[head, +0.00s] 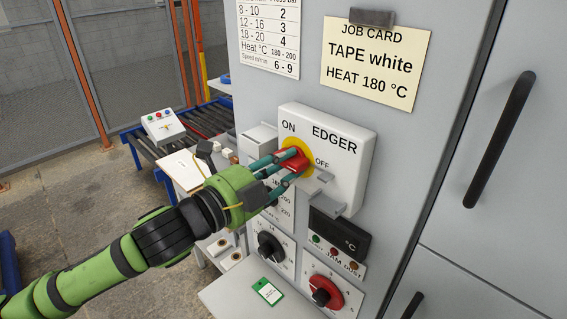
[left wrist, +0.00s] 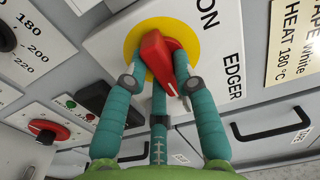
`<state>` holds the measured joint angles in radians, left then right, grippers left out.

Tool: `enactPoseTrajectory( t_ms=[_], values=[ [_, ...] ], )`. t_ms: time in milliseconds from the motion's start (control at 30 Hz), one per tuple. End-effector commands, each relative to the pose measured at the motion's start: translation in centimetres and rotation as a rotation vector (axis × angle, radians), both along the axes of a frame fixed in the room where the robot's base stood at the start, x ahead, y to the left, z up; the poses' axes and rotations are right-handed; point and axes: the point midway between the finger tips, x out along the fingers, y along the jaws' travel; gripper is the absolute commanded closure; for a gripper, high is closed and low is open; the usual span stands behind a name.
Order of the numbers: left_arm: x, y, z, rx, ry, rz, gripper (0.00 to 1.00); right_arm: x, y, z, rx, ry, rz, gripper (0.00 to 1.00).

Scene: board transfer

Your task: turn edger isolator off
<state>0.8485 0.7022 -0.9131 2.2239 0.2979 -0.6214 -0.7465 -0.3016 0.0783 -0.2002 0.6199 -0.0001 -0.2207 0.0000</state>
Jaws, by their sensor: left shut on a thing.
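The edger isolator is a white box (head: 345,160) on the grey cabinet front, marked EDGER, ON and OFF. Its red handle (head: 297,161) sits on a yellow disc (head: 303,143); the handle also shows in the left wrist view (left wrist: 158,52). My left gripper (head: 287,165) has teal fingers closed around the handle, with fingers on both sides of it. The fingers hide part of the handle, and I cannot tell exactly which mark it points to. The OFF mark is just right of the handle in the head view. My right gripper is not in view.
A grey bracket (head: 323,191) juts out below the isolator. Under it are a dark °C display (head: 339,233), a black knob (head: 270,246) and a red knob (head: 322,291). A job card (head: 370,60) hangs above. A roller conveyor (head: 205,119) stands behind at left.

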Motion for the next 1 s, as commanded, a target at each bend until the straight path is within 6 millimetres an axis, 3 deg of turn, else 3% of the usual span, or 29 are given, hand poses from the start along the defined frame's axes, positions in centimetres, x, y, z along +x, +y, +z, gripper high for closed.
enactPoseTrajectory(
  t_ms=[267,300,367,733,1000],
  values=[
    [0.1,0.1,0.1,0.025,-0.031,0.003,1.0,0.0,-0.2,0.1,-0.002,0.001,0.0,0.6],
    [0.1,0.1,0.2,0.025,-0.031,0.003,0.69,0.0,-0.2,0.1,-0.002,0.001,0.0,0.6],
    [0.1,0.1,0.2,0.025,-0.03,0.003,0.48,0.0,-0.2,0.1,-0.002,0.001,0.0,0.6],
    [-0.1,0.3,0.0,0.025,-0.026,0.002,0.48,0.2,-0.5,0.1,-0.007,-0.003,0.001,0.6],
    [-2.9,3.2,0.0,0.027,-0.025,0.005,0.48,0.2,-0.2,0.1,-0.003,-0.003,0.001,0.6]
  ],
)
